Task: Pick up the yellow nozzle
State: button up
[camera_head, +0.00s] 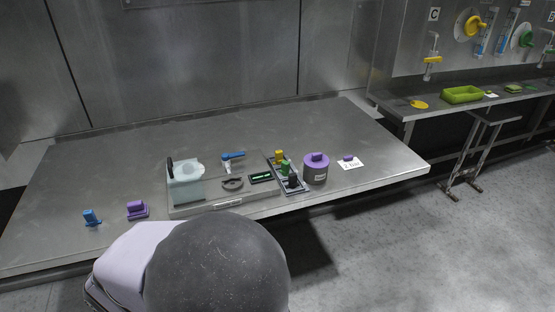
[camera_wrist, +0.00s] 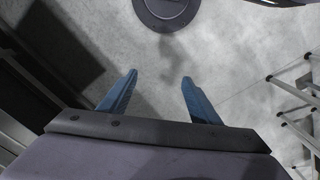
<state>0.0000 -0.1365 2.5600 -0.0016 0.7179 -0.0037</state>
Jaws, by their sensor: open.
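A small yellow block-like piece (camera_head: 279,156), which looks like the yellow nozzle, stands at the back of a narrow dark rack (camera_head: 299,189) on the steel table in the head view. A green piece (camera_head: 286,167) and a black piece (camera_head: 293,180) stand in front of it in the same rack. My gripper (camera_wrist: 160,76) shows in the wrist view with its two blue fingers apart and nothing between them. It points at the bare floor, away from the rack. The head view does not show the fingers, and the wrist view does not show the nozzle.
A grey canister with a purple top (camera_head: 316,170) stands close right of the rack. A tray-like fixture (camera_head: 223,204) with a blue-handled valve (camera_head: 233,156) is to its left. Purple (camera_head: 137,210) and blue (camera_head: 91,218) pieces stand farther left. The table's back is clear.

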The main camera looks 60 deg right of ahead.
jog(key=c, duration=0.4)
